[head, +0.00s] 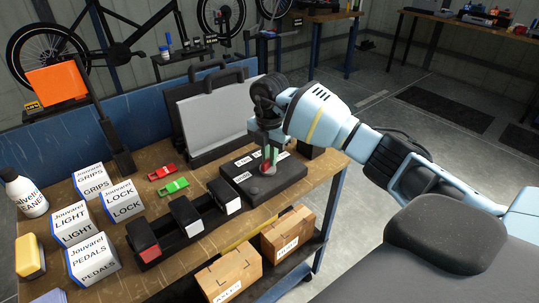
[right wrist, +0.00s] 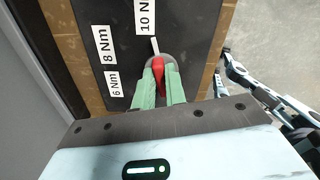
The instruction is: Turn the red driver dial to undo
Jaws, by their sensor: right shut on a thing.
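The red dial (right wrist: 158,72) sits on a grey round base on a dark box (right wrist: 190,22). White labels reading 6 Nm, 8 Nm and 10 Nm lie around it, and a white pointer mark (right wrist: 155,46) points toward the 10 Nm label. My right gripper (right wrist: 159,80) is shut on the red dial, with one green finger on each side. In the head view my right gripper (head: 268,160) reaches down onto the box (head: 282,183), mostly hiding the dial. My left gripper is not in view.
A small red tool (head: 168,172) and a green one (head: 174,187) lie on the workbench left of the box. A grey panel case (head: 212,112) stands behind. A black rack (head: 192,229) and white labelled boxes (head: 92,263) occupy the front left. The bench's right edge is close to the box.

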